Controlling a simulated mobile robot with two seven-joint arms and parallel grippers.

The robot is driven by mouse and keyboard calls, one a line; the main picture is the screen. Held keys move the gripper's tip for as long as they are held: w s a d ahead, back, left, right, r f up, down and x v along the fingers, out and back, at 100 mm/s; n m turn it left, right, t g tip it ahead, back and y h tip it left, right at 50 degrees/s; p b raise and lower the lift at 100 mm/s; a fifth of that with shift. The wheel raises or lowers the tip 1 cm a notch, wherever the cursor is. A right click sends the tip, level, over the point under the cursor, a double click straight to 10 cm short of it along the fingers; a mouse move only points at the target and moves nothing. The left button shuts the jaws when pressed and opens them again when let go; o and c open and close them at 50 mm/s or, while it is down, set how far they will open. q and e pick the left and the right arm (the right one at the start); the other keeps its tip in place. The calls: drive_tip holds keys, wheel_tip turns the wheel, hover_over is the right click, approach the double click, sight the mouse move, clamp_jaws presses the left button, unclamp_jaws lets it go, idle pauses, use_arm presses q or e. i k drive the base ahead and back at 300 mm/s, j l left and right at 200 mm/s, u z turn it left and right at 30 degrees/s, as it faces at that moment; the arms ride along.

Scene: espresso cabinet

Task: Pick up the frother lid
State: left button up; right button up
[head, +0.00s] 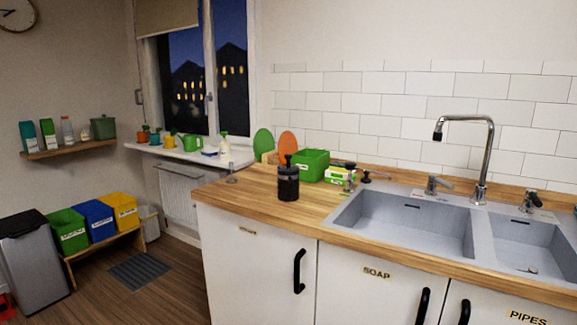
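A dark cylindrical jar (288,188) with a black top and a raised knob stands upright on the wooden counter, left of the sink. It looks like the frother, and its black lid (288,168) appears to sit on top of it. The seam between lid and body is too small to make out. Neither of my grippers is in view.
A green box (312,165) stands just behind the jar. Green and orange boards (287,146) lean behind. The counter's front left (235,192) is mostly clear.

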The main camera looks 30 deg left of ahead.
sight(287, 167)
drive_tip(key=i+j, duration=0.15)
drive_tip(key=j, duration=0.25)
drive_tip(key=i+j+z, duration=0.1)
drive_tip(key=j, duration=0.25)
drive_tip(key=i+j+z, duration=0.1)
drive_tip(key=j, duration=0.3)
drive_tip(key=i+j, duration=0.2)
drive_tip(key=j, duration=0.25)
drive_tip(key=i+j+z, duration=0.1)
drive_tip(key=j, duration=0.3)
